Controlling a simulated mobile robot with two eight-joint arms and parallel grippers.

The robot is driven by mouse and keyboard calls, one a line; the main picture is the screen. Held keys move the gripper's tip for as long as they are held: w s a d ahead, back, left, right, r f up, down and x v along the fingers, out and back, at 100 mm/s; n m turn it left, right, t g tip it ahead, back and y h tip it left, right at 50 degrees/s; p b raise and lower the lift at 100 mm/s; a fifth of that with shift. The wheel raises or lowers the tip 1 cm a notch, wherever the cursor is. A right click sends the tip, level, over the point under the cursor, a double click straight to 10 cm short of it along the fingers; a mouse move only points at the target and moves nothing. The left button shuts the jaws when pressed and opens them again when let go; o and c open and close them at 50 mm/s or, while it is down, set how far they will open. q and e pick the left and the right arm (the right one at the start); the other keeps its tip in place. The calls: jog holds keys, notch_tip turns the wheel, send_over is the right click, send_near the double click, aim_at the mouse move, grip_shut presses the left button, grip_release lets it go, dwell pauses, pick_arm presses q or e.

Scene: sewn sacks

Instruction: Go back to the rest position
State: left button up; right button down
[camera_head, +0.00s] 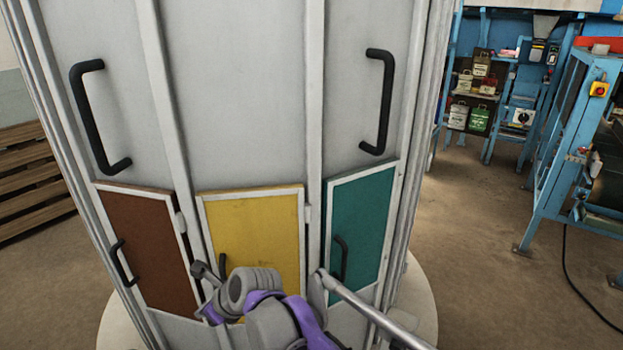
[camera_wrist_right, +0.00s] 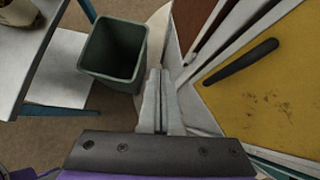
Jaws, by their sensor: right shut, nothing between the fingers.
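My right gripper (camera_wrist_right: 156,78) shows in the right wrist view with its two pale fingers together and nothing between them. It is apart from the black handle (camera_wrist_right: 240,62) of the yellow door (camera_wrist_right: 265,105), which lies to its right in that view. In the head view, my grey and purple arm reaches in from the bottom, in front of the lower part of the yellow door (camera_head: 255,225). The fingertips cannot be made out there. My left gripper is in neither view.
The grey cabinet (camera_head: 230,90) also has a brown door (camera_head: 150,245) and a teal door (camera_head: 362,215). A dark green bin (camera_wrist_right: 115,48) and a table (camera_wrist_right: 25,60) stand left in the wrist view. Blue shelving (camera_head: 495,85) stands at right, with open floor (camera_head: 480,230) before it.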

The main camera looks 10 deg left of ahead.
jog(key=s+d+n+t+h+p, duration=0.25)
jog(key=d+n, duration=0.65)
jog(key=d, duration=1.6)
jog(key=s+d+f+n+h+p, duration=0.1)
jog(key=s+d+n+h, duration=0.1)
jog(key=s+d+n, duration=0.2)
jog(key=s+d+f+n+h+p, duration=0.1)
jog(key=s+d+n, duration=0.3)
jog(key=d, duration=0.7)
jog(key=s+d+f+n+h+p, duration=0.1)
jog(key=s+d+f+n+h, duration=0.2)
jog(key=d, duration=0.4)
jog(key=s+n, duration=0.1)
jog(key=s, duration=0.1)
jog(key=shift+s+d, duration=0.25)
jog(key=shift+s, duration=0.05)
